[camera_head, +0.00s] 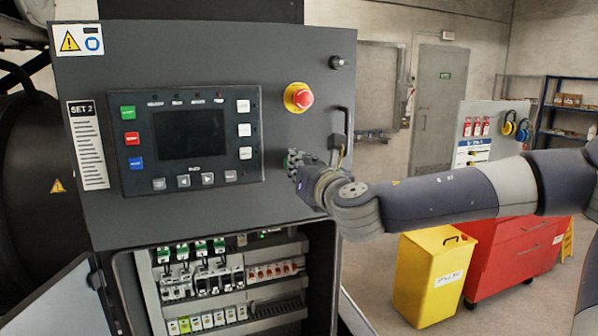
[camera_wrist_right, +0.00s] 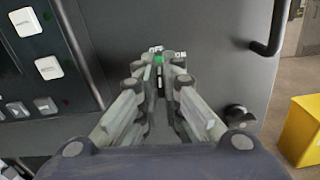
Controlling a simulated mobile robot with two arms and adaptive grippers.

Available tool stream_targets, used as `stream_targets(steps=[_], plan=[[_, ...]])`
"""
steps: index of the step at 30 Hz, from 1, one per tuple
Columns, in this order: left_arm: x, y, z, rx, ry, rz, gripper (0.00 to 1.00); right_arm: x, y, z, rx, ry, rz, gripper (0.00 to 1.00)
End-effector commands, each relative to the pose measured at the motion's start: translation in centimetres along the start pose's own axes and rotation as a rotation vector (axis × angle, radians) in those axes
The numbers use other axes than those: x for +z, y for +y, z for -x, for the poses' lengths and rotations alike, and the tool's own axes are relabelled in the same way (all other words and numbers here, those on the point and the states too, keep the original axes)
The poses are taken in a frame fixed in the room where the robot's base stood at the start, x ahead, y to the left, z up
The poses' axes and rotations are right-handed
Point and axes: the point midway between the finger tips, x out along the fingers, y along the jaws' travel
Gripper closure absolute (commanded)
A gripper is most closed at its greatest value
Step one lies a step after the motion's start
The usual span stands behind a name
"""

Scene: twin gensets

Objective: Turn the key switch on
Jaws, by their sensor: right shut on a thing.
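The control panel (camera_head: 275,75) is a dark cabinet face labelled SET 2, with a display unit and a red emergency stop button (camera_head: 302,97) on a yellow collar. My right gripper (camera_head: 292,162) is at the panel face, right of the display unit and below the red button. In the right wrist view my right gripper (camera_wrist_right: 166,72) is shut on the key switch (camera_wrist_right: 158,60), of which only a green mark and small white label pieces show between and beyond the fingertips. The switch body is mostly hidden by the fingers. My left gripper is not in view.
A black door handle (camera_head: 345,128) stands out at the panel's right edge. Below, the open cabinet holds breakers and terminals (camera_head: 205,280). A yellow bin (camera_head: 432,275) and a red tool chest (camera_head: 515,255) stand on the right.

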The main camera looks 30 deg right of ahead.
Motion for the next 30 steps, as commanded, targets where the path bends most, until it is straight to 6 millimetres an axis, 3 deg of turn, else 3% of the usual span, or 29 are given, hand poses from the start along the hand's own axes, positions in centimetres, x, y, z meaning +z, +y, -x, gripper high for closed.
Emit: stream_targets(steps=[1, 15, 30], plan=[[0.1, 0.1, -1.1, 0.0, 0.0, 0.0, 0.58, -0.4, -0.1, 0.0, 0.0, -0.003, -0.03, 1.0], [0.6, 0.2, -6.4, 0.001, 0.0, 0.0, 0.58, -0.6, -0.4, 0.0, 0.001, -0.003, -0.454, 1.0], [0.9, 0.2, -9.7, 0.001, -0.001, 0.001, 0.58, -0.5, -0.5, 0.0, 0.0, 0.0, -0.841, 1.0]])
